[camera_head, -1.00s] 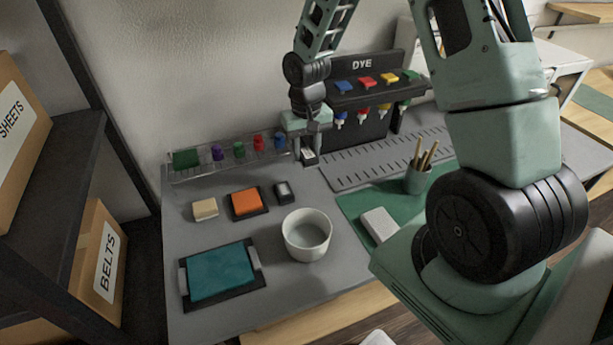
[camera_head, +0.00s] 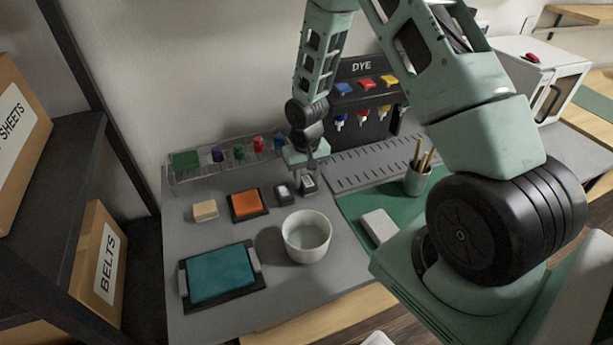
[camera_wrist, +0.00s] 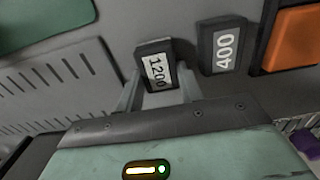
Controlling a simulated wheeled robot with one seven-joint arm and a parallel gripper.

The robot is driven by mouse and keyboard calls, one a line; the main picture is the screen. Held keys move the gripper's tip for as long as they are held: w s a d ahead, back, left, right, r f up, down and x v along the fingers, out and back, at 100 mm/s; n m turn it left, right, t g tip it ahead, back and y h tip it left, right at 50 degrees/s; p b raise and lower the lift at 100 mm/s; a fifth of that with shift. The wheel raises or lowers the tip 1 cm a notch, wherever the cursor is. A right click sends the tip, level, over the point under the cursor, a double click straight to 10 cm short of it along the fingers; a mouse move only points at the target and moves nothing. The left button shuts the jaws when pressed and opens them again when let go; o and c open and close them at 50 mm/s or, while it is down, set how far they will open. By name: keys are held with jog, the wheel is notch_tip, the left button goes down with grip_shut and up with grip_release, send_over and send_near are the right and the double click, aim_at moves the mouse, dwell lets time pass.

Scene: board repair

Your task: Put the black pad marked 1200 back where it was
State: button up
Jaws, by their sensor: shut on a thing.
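The black pad marked 1200 (camera_wrist: 157,68) is held between the fingers of my gripper (camera_wrist: 160,92), its white label facing the wrist camera. In the head view the pad (camera_head: 308,184) shows small below my gripper (camera_head: 307,168), close over or on the grey bench; I cannot tell whether it touches. A second black pad marked 400 (camera_wrist: 223,46) lies just beside it, with a narrow gap between them. In the head view the 400 pad (camera_head: 283,193) is left of the held pad.
An orange block on a black base (camera_head: 247,204) and a tan block (camera_head: 205,210) lie farther left. A white bowl (camera_head: 307,236) stands in front. A slotted grey strip (camera_head: 375,163) lies right. A clear rack with coloured items (camera_head: 228,158) and a DYE stand (camera_head: 362,115) are behind.

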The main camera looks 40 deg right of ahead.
aim_at(306, 179)
jog(key=o, duration=1.1)
jog(key=shift+f, duration=0.1)
notch_tip(306, 179, up, 12)
jog(key=s+a+r+n, duration=0.2)
jog(key=s+a+r, duration=0.1)
jog(key=a, duration=0.4)
jog(key=s+a+r+n, duration=0.2)
jog(key=s+a+r, duration=0.15)
jog(key=a, duration=0.35)
jog(key=s+a+r+n, duration=0.1)
jog(key=s+a+n, duration=0.1)
jog(key=s, duration=0.4)
jog(key=s+a+r+n, duration=0.2)
jog(key=s+a, duration=0.3)
jog(key=s, duration=0.1)
jog(key=s+a+r+n, duration=0.2)
jog(key=s+a, duration=0.1)
jog(key=s, duration=0.3)
jog(key=shift+s+a+n+y, duration=0.25)
jog(key=shift+n+y, duration=0.05)
jog(key=shift+n, duration=0.1)
